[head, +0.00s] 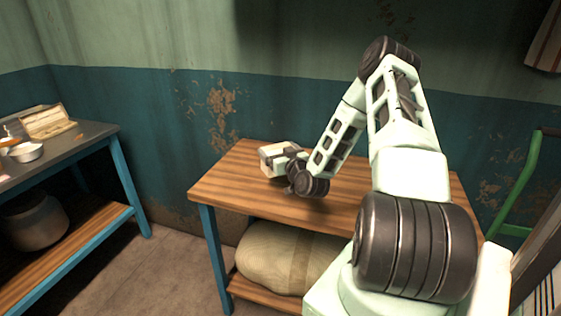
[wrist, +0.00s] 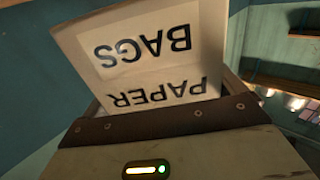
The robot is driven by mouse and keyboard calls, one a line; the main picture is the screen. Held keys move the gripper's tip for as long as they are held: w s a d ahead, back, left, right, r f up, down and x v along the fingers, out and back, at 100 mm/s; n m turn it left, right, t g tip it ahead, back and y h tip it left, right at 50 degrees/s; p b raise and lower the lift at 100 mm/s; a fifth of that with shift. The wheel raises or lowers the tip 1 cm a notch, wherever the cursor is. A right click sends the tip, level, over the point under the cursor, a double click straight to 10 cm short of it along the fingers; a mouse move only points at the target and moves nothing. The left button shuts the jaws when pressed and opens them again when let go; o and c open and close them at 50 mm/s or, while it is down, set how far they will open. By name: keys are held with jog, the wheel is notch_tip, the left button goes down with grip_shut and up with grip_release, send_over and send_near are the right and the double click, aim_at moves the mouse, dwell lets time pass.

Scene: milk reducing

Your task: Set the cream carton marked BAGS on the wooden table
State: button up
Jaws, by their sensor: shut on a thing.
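The cream carton (wrist: 150,45), marked PAPER BAGS in dark letters, fills the upper middle of the wrist view, its lettering upside down there. In the head view the carton (head: 270,162) shows small at the end of my arm, over the left back part of the wooden table (head: 235,190). My gripper (head: 290,157) is shut on the carton. The gripper's dark edge and pale body cover the carton's near end in the wrist view. I cannot tell whether the carton's underside touches the tabletop.
A large beige sack (head: 285,258) lies on the table's lower shelf. A grey-topped bench (head: 85,140) at left holds an open box (head: 47,122) and a white bowl (head: 26,152). A green metal frame (head: 525,185) stands at right. The tabletop's left front is bare.

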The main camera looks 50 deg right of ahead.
jog(key=shift+f+p, duration=0.3)
jog(key=shift+f, duration=1.6)
